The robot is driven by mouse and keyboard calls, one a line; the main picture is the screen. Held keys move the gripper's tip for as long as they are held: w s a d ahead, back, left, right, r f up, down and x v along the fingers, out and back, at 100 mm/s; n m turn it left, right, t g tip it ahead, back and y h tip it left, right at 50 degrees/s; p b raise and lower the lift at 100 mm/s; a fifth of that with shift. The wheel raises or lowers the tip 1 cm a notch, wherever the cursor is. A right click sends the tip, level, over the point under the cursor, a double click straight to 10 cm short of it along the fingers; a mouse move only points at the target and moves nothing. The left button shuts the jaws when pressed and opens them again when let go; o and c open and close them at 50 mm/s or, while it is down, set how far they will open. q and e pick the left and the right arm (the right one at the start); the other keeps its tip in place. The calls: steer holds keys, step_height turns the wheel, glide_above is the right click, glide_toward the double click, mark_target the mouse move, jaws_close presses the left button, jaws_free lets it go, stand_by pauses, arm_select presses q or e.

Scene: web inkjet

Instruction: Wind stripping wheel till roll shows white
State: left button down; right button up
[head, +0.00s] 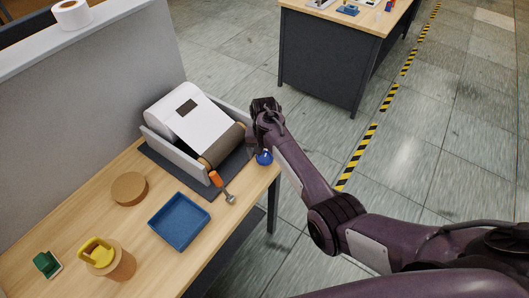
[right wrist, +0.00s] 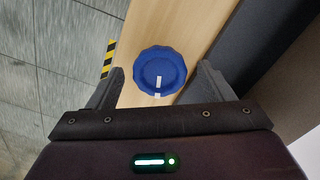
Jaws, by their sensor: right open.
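The blue stripping wheel (head: 264,157) is a scalloped knob at the right end of the white printer (head: 190,125). In the right wrist view the wheel (right wrist: 160,68) shows its round face with a white mark, between my fingers. My right gripper (head: 259,143) is open with one finger on either side of the wheel and visible gaps; I cannot tell how deep the wheel sits between them. My left gripper is not in view.
The printer stands in a grey frame on a dark mat (head: 160,158). A grey partition (head: 75,110) stands behind.

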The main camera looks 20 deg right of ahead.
steer(key=c, duration=1)
steer(key=shift+o, duration=0.2)
steer(key=shift+m, duration=0.4)
steer(key=shift+r+m+p, duration=0.15)
steer(key=shift+m+p, duration=0.8)
steer(key=shift+m, duration=0.55)
steer(key=shift+w+m+p, duration=0.1)
steer(key=shift+m+p, duration=0.2)
steer(key=shift+m, duration=2.3)
